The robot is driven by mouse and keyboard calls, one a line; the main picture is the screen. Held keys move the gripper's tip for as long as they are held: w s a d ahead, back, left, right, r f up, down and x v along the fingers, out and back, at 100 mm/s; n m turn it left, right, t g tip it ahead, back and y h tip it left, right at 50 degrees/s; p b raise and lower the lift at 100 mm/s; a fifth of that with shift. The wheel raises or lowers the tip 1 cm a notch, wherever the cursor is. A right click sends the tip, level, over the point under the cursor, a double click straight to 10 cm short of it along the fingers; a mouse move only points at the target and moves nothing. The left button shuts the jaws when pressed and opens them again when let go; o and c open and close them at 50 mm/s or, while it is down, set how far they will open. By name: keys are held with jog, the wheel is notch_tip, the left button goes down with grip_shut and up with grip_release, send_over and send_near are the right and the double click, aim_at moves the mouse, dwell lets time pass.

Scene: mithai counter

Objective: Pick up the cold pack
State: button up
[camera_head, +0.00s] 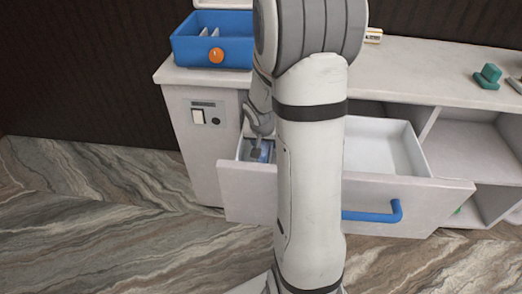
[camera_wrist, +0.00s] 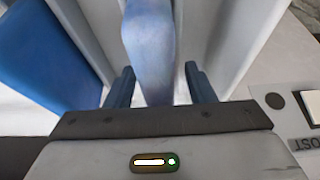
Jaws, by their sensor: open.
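My gripper (camera_wrist: 159,86) is open, with one dark finger on each side of a pale mottled blue pack, which looks like the cold pack (camera_wrist: 149,42). In the wrist view the pack runs between the fingers towards the top edge, and its near end reaches the gripper body. I cannot tell whether the fingers touch it. In the head view my gripper (camera_head: 256,153) is down in the left part of the open drawer (camera_head: 248,203), by a small patch of blue. My arm hides most of that spot.
A flat, darker blue thing (camera_wrist: 52,55) lies left of the pack in the wrist view. The drawer's white right compartment (camera_head: 378,150) looks empty. A blue box (camera_head: 212,40) stands on the counter (camera_head: 440,70), with green pieces (camera_head: 488,75) at right. A switch panel (camera_head: 207,115) is left of the drawer.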

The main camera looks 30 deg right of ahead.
dwell(0.3)
grip_shut()
dwell(0.4)
